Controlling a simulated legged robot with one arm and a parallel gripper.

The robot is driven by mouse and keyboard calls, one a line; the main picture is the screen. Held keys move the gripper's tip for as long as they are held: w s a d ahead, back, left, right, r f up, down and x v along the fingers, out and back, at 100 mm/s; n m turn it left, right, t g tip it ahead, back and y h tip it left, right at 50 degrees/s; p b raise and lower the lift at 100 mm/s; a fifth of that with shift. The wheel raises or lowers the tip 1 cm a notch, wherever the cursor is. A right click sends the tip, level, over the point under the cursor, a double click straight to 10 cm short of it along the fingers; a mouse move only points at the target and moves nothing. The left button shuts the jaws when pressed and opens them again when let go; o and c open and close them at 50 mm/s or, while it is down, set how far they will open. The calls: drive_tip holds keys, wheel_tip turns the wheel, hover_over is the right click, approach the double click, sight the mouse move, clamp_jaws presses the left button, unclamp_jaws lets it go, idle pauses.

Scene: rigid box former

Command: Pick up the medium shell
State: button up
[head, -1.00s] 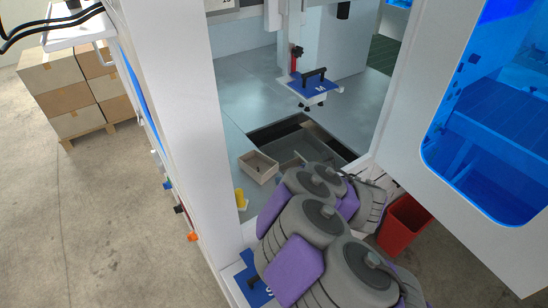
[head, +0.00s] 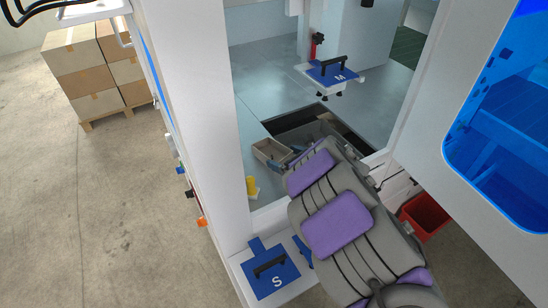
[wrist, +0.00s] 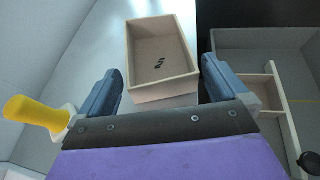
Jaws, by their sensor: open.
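An open beige box (wrist: 168,91), which looks like the shell, stands upright on the pale work surface. In the head view the box (head: 264,152) is partly hidden by my arm. My gripper (wrist: 161,67) is open and empty. Its two blue-grey fingers point toward the box, one on each side of its near end in the wrist view. I cannot tell whether they touch it.
A dark recess with a grey divided tray (wrist: 245,65) lies right of the box. A yellow knob (wrist: 35,110) stands to the left. A blue plate marked M (head: 329,72) is further back; one marked S (head: 271,271) is in front. A white post (head: 197,120) stands left.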

sight(273, 159)
drive_tip(key=x, duration=0.3)
drive_tip(key=a+b+x, duration=0.1)
drive_tip(key=x, duration=0.1)
drive_tip(key=shift+s+a+r, duration=0.1)
drive_tip(key=shift+s+r, duration=0.1)
drive_tip(key=shift+s, duration=0.05)
drive_tip(key=shift+w, duration=0.25)
drive_tip(key=shift+w+d, duration=0.1)
drive_tip(key=shift+d, duration=0.15)
drive_tip(key=shift+a, duration=0.1)
drive_tip(key=shift+c, duration=0.4)
drive_tip(key=shift+a+f, duration=0.1)
drive_tip(key=shift+a, duration=0.25)
drive_tip(key=c, duration=0.4)
drive_tip(key=shift+c, duration=0.9)
drive_tip(key=shift+d, duration=0.2)
